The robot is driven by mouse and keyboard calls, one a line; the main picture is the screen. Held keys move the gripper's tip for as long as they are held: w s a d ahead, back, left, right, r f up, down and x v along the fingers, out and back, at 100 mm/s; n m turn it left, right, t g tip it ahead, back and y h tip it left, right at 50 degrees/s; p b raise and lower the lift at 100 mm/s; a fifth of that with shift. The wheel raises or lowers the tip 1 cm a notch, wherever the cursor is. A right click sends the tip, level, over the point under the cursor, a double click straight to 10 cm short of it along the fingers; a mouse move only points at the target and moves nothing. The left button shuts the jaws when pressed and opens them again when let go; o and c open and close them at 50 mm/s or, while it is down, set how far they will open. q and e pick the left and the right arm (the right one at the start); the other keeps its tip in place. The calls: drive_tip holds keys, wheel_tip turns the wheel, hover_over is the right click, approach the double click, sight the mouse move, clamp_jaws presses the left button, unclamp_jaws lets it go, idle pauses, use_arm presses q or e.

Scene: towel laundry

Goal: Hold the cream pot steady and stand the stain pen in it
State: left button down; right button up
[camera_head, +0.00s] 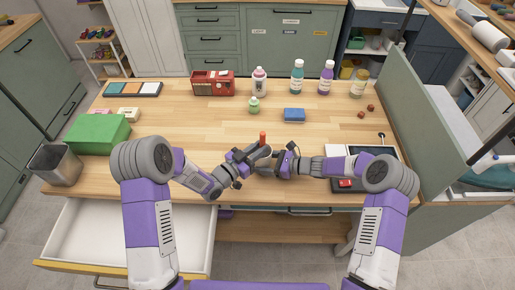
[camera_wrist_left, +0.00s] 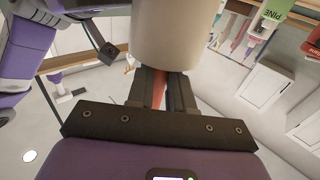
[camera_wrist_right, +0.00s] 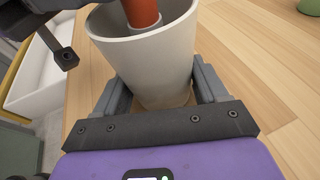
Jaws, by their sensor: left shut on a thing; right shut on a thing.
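The cream pot (camera_wrist_right: 155,72) is between the fingers of my right gripper (camera_wrist_right: 155,95), which is shut on it, mouth upward. The stain pen, with its red barrel (camera_wrist_right: 141,12) and pale lower end, reaches down inside the pot's rim. Whether it touches the bottom cannot be told. My left gripper (camera_wrist_left: 165,88) is shut on the pen, whose red (camera_wrist_left: 160,95) shows between its fingers close to the pot's rim. The pot also fills the top of the left wrist view (camera_wrist_left: 177,35). In the head view the pen's orange top (camera_head: 262,137) stands upright above my left gripper (camera_head: 262,153); the grippers mostly hide the pot.
Taller bottles (camera_head: 297,78) and a red box (camera_head: 213,84) stand farther back. An open drawer (camera_head: 80,235) is at front left.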

use_arm(q)
drive_tip(key=c, duration=0.9)
unclamp_jaws()
drive_tip(key=v, duration=1.2)
use_arm(e)
drive_tip(key=o, duration=0.8)
drive_tip(key=shift+o, duration=0.2)
